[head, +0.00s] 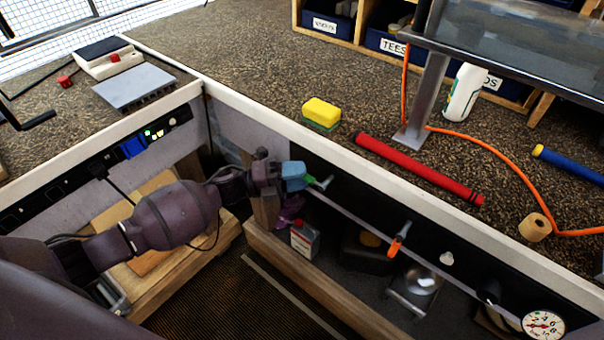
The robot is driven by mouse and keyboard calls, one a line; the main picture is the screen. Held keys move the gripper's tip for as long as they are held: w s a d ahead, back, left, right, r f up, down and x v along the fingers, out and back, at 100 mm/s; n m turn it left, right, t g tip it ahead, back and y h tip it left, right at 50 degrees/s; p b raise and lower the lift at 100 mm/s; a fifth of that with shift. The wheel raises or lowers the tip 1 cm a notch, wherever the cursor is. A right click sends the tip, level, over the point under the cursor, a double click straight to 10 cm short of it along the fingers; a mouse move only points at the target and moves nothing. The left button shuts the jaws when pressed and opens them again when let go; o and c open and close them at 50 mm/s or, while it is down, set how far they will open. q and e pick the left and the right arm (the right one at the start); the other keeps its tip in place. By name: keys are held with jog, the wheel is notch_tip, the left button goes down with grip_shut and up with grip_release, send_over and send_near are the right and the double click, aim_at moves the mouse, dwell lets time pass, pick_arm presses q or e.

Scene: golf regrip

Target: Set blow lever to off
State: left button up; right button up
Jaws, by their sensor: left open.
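A lever with a green part and a grey handle (322,184) sits on the dark panel under the bench's front edge, just right of my left gripper. A second lever, with an orange handle (397,243), is further right on the same panel. No label shows which one is the blow lever. My left gripper (298,177) is open at the panel, its blue-tipped fingers beside the green lever. I cannot tell whether they touch it. My right gripper is not in view.
A pressure gauge (543,325) and a white knob (446,259) are further right on the panel. On the bench lie a yellow sponge (321,112), a red tube (420,170) and an orange hose (495,152).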

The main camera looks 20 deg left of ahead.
pick_arm(q)
jog(key=shift+w+d+r, duration=0.1)
jog(key=shift+w+d, duration=0.15)
jog(key=shift+d, duration=0.3)
grip_shut()
